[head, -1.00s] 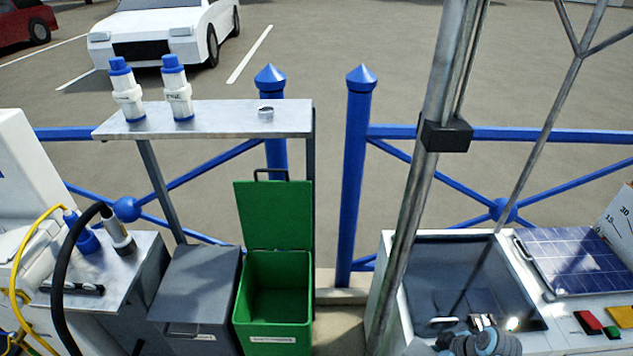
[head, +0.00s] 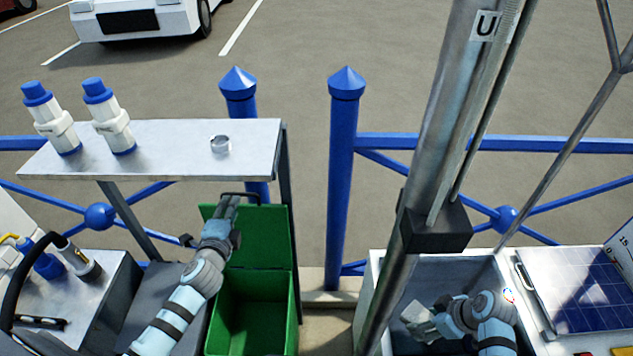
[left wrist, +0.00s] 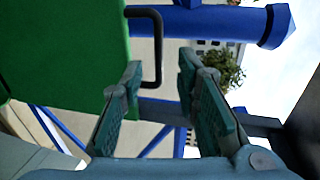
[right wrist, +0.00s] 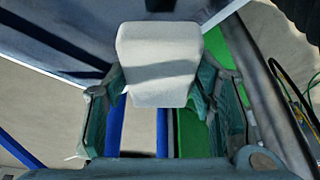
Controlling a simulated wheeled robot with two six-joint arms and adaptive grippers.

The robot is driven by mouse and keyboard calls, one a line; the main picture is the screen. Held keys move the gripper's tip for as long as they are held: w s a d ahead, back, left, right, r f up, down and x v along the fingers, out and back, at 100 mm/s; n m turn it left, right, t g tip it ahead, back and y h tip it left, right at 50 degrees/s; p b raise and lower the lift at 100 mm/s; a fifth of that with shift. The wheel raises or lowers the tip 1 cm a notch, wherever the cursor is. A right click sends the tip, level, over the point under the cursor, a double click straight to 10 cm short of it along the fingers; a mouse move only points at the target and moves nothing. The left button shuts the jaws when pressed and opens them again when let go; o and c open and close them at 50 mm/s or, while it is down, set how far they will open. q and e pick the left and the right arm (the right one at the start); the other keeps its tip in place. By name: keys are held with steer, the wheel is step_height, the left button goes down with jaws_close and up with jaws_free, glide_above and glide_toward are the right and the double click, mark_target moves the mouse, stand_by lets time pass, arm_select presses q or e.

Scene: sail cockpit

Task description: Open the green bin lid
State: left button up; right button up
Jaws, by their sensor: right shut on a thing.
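The green bin (head: 250,312) stands at the lower middle of the head view, and its inside is visible. Its green lid (head: 270,236) is raised upright at the back, with a dark handle (head: 240,195) on its top edge. The lid (left wrist: 62,50) and handle (left wrist: 152,48) also show in the left wrist view. My left gripper (head: 230,205) is open and empty, in front of the lid's top left part, close to the handle. My right gripper (head: 418,318) is shut on a pale grey block (right wrist: 160,65) above the sunken tray at the right.
A grey bin (head: 150,300) stands left of the green bin, partly behind my left arm. A metal shelf (head: 170,150) with two blue-capped white bottles and a metal ring is above. A blue post (head: 342,180) and a slanted mast (head: 440,140) stand to the right.

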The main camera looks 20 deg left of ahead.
mark_target(238, 194)
arm_select(q)
steer(key=x, duration=0.5)
steer(key=b+x, duration=0.1)
steer(key=x, duration=0.2)
steer(key=shift+w+f, duration=0.3)
steer(key=shift+f, duration=0.05)
steer(key=shift+s+r, duration=0.2)
steer(key=shift+s, duration=0.05)
steer(key=shift+c, duration=0.7)
jaws_close()
